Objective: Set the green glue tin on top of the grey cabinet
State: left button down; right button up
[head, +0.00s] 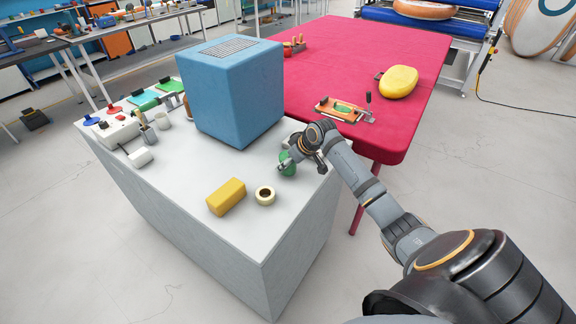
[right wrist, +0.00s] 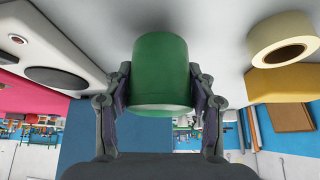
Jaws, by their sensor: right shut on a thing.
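The green glue tin (head: 287,163) is at the right part of the grey cabinet's top (head: 235,172), partly hidden by my gripper. My right gripper (head: 285,167) is shut on the tin from its sides. In the right wrist view, the picture is upside down, and the green tin (right wrist: 162,75) sits between both fingers of the right gripper (right wrist: 162,100). The pale cabinet top (right wrist: 220,30) shows close by the tin's far end. I cannot tell whether the tin touches it or hangs just above. My left gripper is not in view.
A blue box (head: 230,90) stands behind the tin. A tape roll (head: 265,195) and a yellow block (head: 226,196) lie to its left. A white object with dark round parts (right wrist: 45,60) is close by. The cabinet's front corner is clear. A red table (head: 350,75) stands behind.

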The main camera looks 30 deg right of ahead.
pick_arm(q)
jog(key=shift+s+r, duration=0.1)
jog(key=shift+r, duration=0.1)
pick_arm(e)
jog(key=shift+f, duration=0.75)
jog(key=shift+f, duration=0.1)
jog(key=o, duration=1.5)
jog(key=shift+o, duration=0.2)
jog(key=shift+r, duration=0.2)
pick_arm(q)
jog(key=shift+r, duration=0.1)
pick_arm(e)
jog(key=v, duration=1.2)
